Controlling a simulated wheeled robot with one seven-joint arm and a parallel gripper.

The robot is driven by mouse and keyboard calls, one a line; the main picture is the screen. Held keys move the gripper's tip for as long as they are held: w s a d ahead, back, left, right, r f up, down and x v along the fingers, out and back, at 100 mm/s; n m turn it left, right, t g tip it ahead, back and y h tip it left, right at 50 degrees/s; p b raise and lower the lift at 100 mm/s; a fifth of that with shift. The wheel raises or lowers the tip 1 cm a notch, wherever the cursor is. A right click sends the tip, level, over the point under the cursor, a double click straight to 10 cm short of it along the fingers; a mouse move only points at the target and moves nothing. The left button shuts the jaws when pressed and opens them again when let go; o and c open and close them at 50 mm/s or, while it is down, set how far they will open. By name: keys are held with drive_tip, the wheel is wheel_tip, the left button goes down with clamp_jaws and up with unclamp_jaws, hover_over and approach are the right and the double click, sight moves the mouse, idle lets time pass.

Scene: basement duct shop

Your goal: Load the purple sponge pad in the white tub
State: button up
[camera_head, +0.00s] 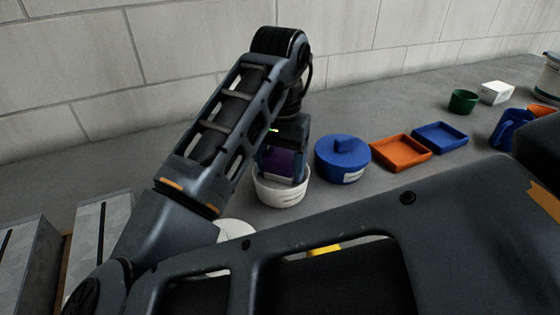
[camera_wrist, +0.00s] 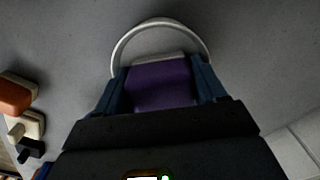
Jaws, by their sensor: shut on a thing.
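The purple sponge pad (camera_head: 281,164) is held between the fingers of my gripper (camera_head: 283,168). The white tub (camera_head: 279,191) stands on the grey surface directly under it. The pad and fingertips overlap the tub's opening in the head view, and the tub's front rim shows below them. In the wrist view the purple pad (camera_wrist: 161,84) fills the gap between the two blue fingers of my gripper (camera_wrist: 162,85). The white tub's rim (camera_wrist: 160,24) arcs around the far side of the pad. Whether the pad touches the tub's floor is hidden.
A blue lidded pot (camera_head: 342,160) stands just right of the tub. Farther right are an orange tray (camera_head: 400,153), a blue tray (camera_head: 439,138), a green cup (camera_head: 463,101), a white box (camera_head: 496,92) and a blue mug (camera_head: 511,127). A block wall (camera_head: 400,35) runs behind.

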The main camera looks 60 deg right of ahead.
sight(280, 155)
drive_tip(key=shift+f, duration=0.1)
idle(0.3)
wheel_tip(280, 155, up, 7)
drive_tip(key=p, duration=0.7)
drive_tip(key=shift+s, duration=0.1)
idle(0.9)
